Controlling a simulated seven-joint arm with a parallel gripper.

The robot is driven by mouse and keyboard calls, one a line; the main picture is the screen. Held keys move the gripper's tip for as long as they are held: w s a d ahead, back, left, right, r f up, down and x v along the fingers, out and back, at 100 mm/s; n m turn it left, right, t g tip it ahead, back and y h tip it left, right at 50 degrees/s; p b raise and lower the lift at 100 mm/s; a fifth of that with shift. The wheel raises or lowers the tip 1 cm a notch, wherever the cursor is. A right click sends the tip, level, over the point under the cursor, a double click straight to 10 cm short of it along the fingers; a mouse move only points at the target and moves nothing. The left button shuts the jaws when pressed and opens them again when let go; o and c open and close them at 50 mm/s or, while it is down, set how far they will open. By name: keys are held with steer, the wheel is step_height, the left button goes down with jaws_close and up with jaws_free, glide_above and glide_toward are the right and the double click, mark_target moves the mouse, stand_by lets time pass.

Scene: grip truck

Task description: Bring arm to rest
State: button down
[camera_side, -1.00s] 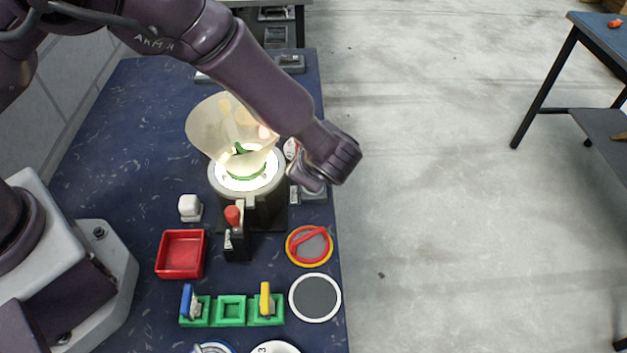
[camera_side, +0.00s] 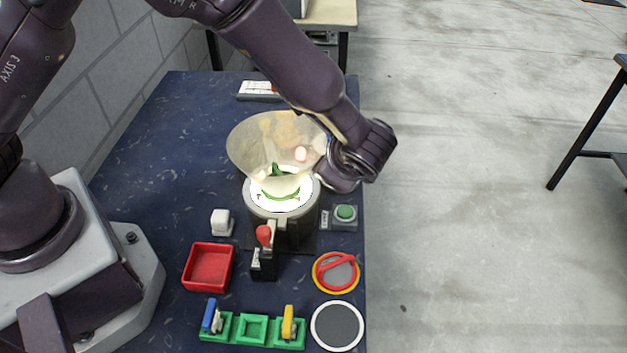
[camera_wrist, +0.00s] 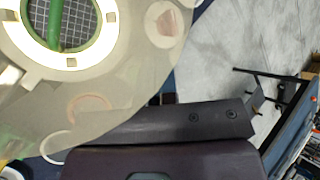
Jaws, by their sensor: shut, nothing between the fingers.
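My arm reaches over the blue table from the upper left in the side view. Its wrist end, with my gripper (camera_side: 338,178), hangs beside a translucent cone-shaped shade (camera_side: 258,146) over a lit round fixture (camera_side: 255,202). The fingers are hard to make out there, partly lost behind the wrist and shade. In the wrist view my gripper (camera_wrist: 166,100) is a dark block at the bottom middle, shut and empty. The shade (camera_wrist: 120,80) and the bright ring of the fixture (camera_wrist: 12,75) fill the upper left there.
A green button box (camera_side: 345,214) sits right of the fixture. A red-topped lever (camera_side: 264,238), red tray (camera_side: 190,282), green sockets (camera_side: 222,340), red-handled dial (camera_side: 322,284) and grey disc (camera_side: 336,326) lie in front. Open floor lies to the right.

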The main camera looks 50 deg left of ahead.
steer(key=s+a+r+n+g+h, duration=0.1)
steer(key=s+a+r+n, duration=0.15)
steer(key=r, duration=0.25)
steer(key=s+a+r+n+h, duration=0.1)
steer(key=s+a+r+n, duration=0.1)
steer(key=a+r, duration=0.25)
steer(key=s+a+r+n+g+h, duration=0.1)
steer(key=s+a+r+n+h, duration=0.15)
steer(key=r, duration=0.35)
steer(key=s+a+r+n+t+h, duration=0.1)
steer(key=s+a+r+n, duration=0.1)
steer(key=s, duration=0.5)
steer(key=s+a+r+n+t+h, duration=0.2)
steer(key=s+a+r+n, duration=0.1)
steer(key=s, duration=0.4)
steer(key=shift+s+r+n, duration=0.35)
steer(key=shift+r+n, duration=0.55)
steer(key=shift+n, duration=0.3)
